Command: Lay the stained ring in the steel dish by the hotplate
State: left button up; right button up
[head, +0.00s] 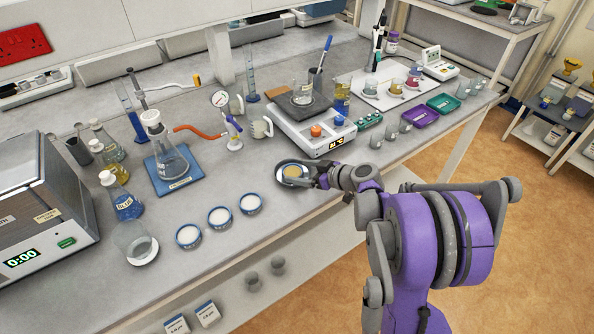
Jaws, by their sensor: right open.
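The steel dish (282,183) sits on the bench in front of the hotplate (312,134). A round tan-yellow piece, which looks like the stained ring (291,171), lies inside the dish's rim. My right gripper (308,178) reaches in from the right, low at the dish's right side. Its jaws are open, and the fingers partly cover that side of the dish. I cannot tell whether a fingertip touches the ring or the dish. My left gripper is not in view.
Several blue-rimmed dishes with white contents (220,217) stand in a row to the left, near the bench's front edge.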

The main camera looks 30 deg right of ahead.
jog(key=v, duration=1)
jog(key=shift+s+a, duration=0.1)
jog(key=shift+a, duration=0.05)
jog(key=s+a+f+m+g, duration=0.25)
jog(key=s+a+g, duration=0.2)
jog(key=a, duration=0.85)
jog(key=s+a+f+m+g+h, duration=0.1)
jog(key=s+a+h, duration=0.1)
jog(key=s, duration=0.5)
jog(key=s+a+f+m+g+h, duration=0.1)
jog(key=s+a+f+h, duration=0.1)
jog(key=s+a, duration=0.2)
jog(key=s, duration=0.3)
jog(key=shift+a+h, duration=0.3)
jog(key=shift+h, duration=0.1)
